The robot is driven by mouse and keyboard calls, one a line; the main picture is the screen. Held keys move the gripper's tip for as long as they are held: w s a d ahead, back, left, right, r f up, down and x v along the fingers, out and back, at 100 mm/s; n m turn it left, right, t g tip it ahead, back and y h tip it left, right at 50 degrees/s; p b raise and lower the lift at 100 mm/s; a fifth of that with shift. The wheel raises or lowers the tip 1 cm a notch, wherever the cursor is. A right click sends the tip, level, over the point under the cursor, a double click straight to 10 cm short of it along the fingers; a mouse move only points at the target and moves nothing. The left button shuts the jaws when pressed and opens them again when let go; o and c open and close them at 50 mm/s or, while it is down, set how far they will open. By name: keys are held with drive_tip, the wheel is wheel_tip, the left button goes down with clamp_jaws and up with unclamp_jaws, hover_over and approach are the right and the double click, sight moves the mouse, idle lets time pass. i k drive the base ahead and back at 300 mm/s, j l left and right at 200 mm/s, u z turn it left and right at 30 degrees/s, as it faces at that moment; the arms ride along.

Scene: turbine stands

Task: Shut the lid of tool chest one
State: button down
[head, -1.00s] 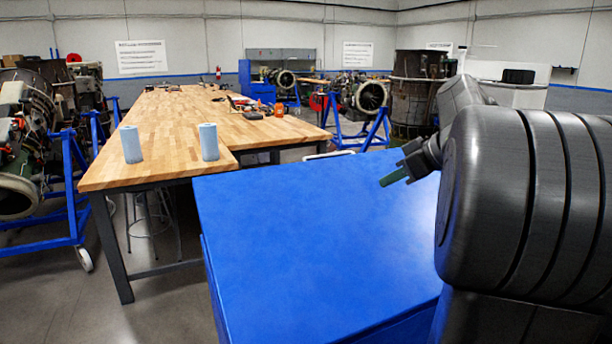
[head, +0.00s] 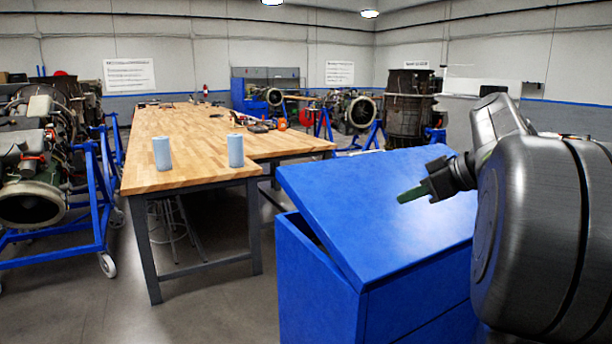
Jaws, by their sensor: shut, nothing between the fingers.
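A blue tool chest (head: 312,290) stands at the lower middle of the head view. Its blue lid (head: 365,200) is partly open: it slopes, raised at the far edge and meeting the body along the near edge. A dark wedge-shaped gap shows under its left side. I see no number on the chest. My gripper (head: 402,197), with green fingertips, is shut and empty. It shows over the right part of the lid's upper face, pointing left; I cannot tell whether it touches. The chest's right end is hidden behind my arm.
A long wooden workbench (head: 190,172) with two blue rolls (head: 162,153) stands behind and left of the chest. An engine on a blue wheeled stand (head: 97,200) is at the far left. Grey floor (head: 215,305) is clear left of the chest.

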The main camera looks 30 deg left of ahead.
sight(351, 204)
drive_tip(key=j+z, duration=0.1)
drive_tip(key=j, duration=0.3)
drive_tip(key=k+j+z, duration=0.1)
drive_tip(key=j, duration=0.25)
drive_tip(key=k+j+z, duration=0.1)
drive_tip(key=j, duration=0.3)
drive_tip(key=k+j+z, duration=0.1)
drive_tip(key=j, duration=0.25)
drive_tip(key=i+j, duration=0.2)
drive_tip(key=j, duration=0.15)
drive_tip(key=i+j+z, duration=0.2)
drive_tip(key=i+j, duration=0.15)
drive_tip(key=j, duration=0.3)
drive_tip(key=i+j, duration=0.2)
drive_tip(key=j, duration=0.15)
